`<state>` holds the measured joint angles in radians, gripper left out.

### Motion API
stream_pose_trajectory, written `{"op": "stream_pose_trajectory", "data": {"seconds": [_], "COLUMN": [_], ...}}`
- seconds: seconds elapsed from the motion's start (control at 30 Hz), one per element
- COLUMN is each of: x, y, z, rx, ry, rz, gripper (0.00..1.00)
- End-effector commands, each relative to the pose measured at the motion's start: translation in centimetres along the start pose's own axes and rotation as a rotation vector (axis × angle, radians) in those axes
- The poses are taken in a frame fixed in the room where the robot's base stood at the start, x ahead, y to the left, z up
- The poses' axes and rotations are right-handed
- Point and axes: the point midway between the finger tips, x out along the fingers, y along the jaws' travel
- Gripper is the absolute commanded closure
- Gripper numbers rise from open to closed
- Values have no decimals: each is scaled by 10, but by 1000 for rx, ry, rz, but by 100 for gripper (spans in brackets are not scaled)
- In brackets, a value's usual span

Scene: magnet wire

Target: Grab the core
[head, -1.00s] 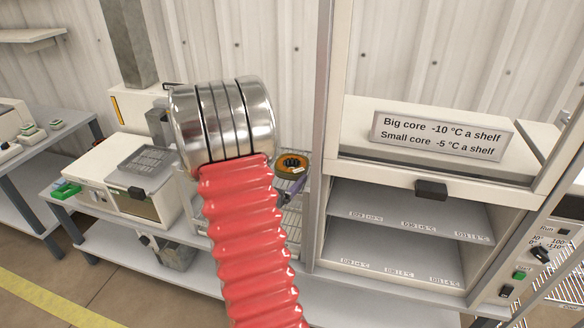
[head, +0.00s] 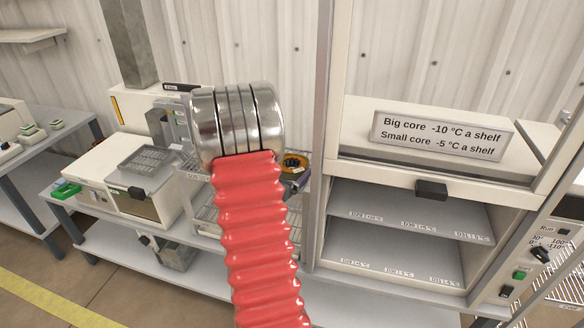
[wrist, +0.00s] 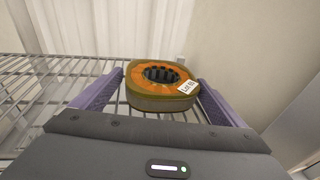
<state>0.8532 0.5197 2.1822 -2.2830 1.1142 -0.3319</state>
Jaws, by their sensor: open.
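The core (wrist: 160,85) is a squat ring with an orange and olive rim, a dark toothed hole and a white label at its right. In the wrist view it sits on a wire rack between the two purple fingers of my gripper (wrist: 160,92). The fingers are open, one on each side; small gaps seem to remain, though contact is hard to judge. In the head view the core (head: 294,163) shows partly behind my red arm, with a bit of a purple finger near it.
The wire rack (wrist: 40,88) extends left of the core. In the head view, an open shelved cabinet (head: 408,225) stands to the right, with a sign (head: 441,137) about big and small cores. A white machine (head: 130,180) is on the bench at left.

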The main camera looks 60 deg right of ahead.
Motion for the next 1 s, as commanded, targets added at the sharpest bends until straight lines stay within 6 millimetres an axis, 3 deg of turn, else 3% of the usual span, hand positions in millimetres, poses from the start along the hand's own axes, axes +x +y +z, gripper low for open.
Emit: {"op": "stream_pose_trajectory", "data": {"seconds": [0.17, 1.0], "x": [0, 0], "y": [0, 1], "z": [0, 0], "rx": [0, 0], "ry": [0, 0], "rz": [0, 1], "gripper": [8, 67]}}
